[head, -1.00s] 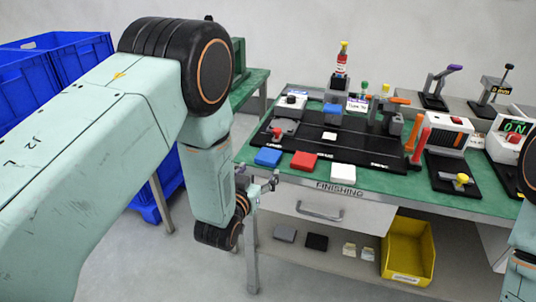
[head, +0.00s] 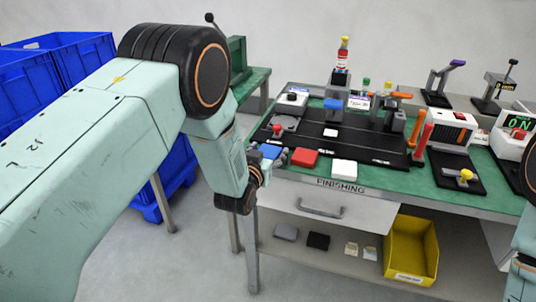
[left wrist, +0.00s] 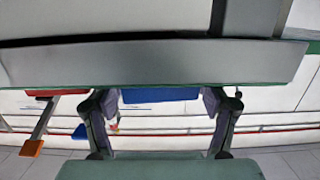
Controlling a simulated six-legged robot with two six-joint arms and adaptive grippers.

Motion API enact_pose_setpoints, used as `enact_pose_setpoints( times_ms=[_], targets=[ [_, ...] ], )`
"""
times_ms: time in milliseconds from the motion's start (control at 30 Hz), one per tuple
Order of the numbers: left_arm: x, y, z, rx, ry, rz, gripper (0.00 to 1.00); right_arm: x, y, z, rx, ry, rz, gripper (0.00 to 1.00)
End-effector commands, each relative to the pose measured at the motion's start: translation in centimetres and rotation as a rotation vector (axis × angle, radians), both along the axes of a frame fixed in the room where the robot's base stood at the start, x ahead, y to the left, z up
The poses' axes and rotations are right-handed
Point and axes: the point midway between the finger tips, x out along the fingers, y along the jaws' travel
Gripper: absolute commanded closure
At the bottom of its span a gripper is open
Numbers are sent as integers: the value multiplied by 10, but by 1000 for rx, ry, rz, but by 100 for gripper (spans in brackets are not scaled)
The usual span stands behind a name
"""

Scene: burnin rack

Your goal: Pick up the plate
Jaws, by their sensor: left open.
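Three small flat plates lie along the front of the green table top: a blue plate (head: 270,150), a red plate (head: 304,158) and a white plate (head: 344,167). My left gripper (head: 268,159) is open at the table's front edge, right by the blue plate and partly covering it. In the left wrist view the blue plate (left wrist: 160,95) shows between the spread fingers of the left gripper (left wrist: 160,104). I cannot tell whether the fingers touch it. The red plate (left wrist: 55,92) shows at the left there. My right gripper is out of view.
A black board (head: 350,140) with fixtures lies behind the plates. A yellow bin (head: 411,250) stands on the lower shelf. Blue crates (head: 60,65) stand at left.

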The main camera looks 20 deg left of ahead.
Motion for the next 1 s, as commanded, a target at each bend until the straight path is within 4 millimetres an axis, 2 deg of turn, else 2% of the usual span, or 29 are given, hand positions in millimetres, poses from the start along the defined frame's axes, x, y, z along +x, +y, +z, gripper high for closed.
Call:
enact_pose_setpoints(
  times_ms=[67, 567, 833, 1000],
  targets=[
    [0, 0, 0, 0, 0, 0, 29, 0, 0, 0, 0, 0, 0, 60],
    [-1, 0, 0, 0, 1, 0, 72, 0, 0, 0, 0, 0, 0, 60],
    [0, 0, 3, 0, 0, 0, 73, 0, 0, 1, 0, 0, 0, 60],
    [0, 0, 28, 1, -4, 0, 73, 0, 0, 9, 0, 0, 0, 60]
  ],
)
